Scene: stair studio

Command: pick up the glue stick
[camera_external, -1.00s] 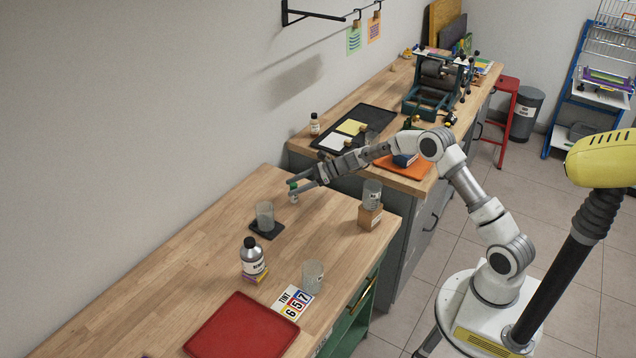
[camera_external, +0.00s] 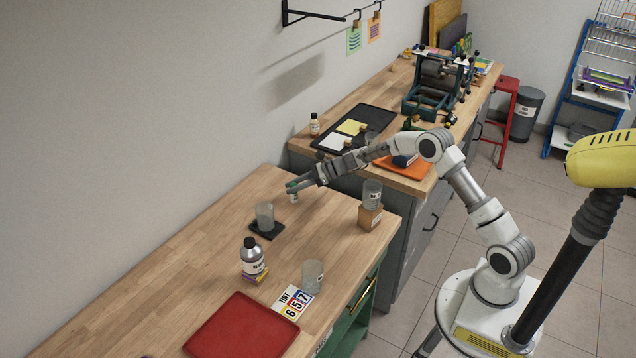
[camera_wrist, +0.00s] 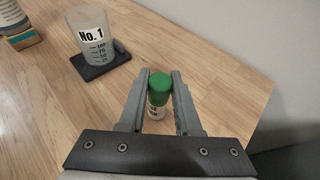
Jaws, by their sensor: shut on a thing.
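The glue stick (camera_wrist: 159,92) has a green cap and a pale labelled body. It stands upright between the two fingers of my gripper (camera_wrist: 160,80) in the wrist view, and the fingers are shut on it. In the external view, my gripper (camera_external: 291,188) is at the far end of the near wooden bench, and the glue stick (camera_external: 294,197) shows just below the fingers. I cannot tell whether its base touches the bench top.
The wall runs alongside.

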